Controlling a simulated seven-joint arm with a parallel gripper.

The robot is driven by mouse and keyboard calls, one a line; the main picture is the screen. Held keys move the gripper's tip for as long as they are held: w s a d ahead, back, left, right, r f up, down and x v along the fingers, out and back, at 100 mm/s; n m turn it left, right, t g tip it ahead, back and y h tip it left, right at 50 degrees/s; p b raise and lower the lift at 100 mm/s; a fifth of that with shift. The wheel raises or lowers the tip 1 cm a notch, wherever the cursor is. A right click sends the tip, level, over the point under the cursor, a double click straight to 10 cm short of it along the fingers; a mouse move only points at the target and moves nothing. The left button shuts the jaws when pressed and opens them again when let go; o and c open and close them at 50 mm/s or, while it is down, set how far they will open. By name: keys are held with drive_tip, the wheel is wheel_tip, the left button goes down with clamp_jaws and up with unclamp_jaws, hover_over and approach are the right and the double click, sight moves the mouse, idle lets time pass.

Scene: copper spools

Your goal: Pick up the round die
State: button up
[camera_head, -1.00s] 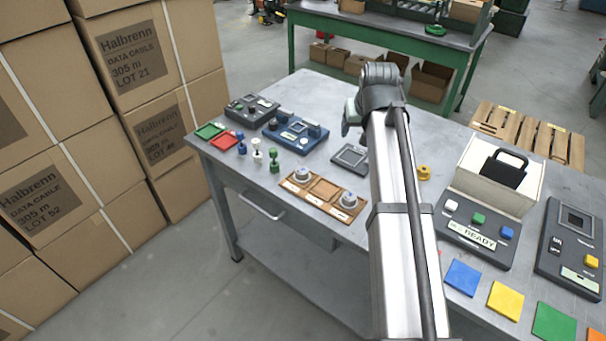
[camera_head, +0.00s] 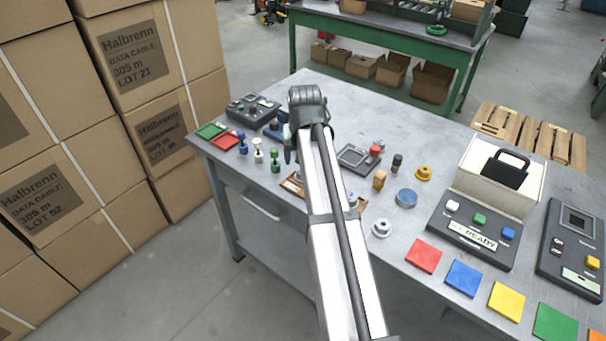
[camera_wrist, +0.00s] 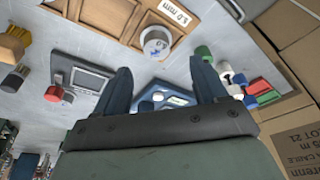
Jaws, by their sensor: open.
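A wooden rack with labels (camera_head: 290,187) lies near the front of the table, mostly hidden behind my arm in the head view. A grey round die (camera_wrist: 156,42) sits in the rack in the wrist view, beside a "1.0 mm" label. Part of a round die (camera_head: 353,200) shows at the rack's right end in the head view. Another pale round piece (camera_head: 381,229) stands loose on the table, right of my arm. My gripper (camera_wrist: 163,84) is open and empty; in the wrist view the rack die lies beyond its fingertips.
Green (camera_head: 275,160), white and blue pegs stand left of my arm. A grey device (camera_head: 354,158), wooden block (camera_head: 380,180), black cylinder (camera_head: 397,162), blue disc (camera_head: 406,198) and yellow knob (camera_head: 423,173) stand right. A READY console (camera_head: 470,230) and coloured squares lie farther right.

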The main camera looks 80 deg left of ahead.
drive_tip(key=shift+w+x, duration=0.1)
drive_tip(key=shift+x, duration=1.55)
drive_tip(key=shift+w+x, duration=0.15)
drive_tip(key=shift+x, duration=1.55)
drive_tip(key=shift+d, duration=0.1)
clamp_jaws()
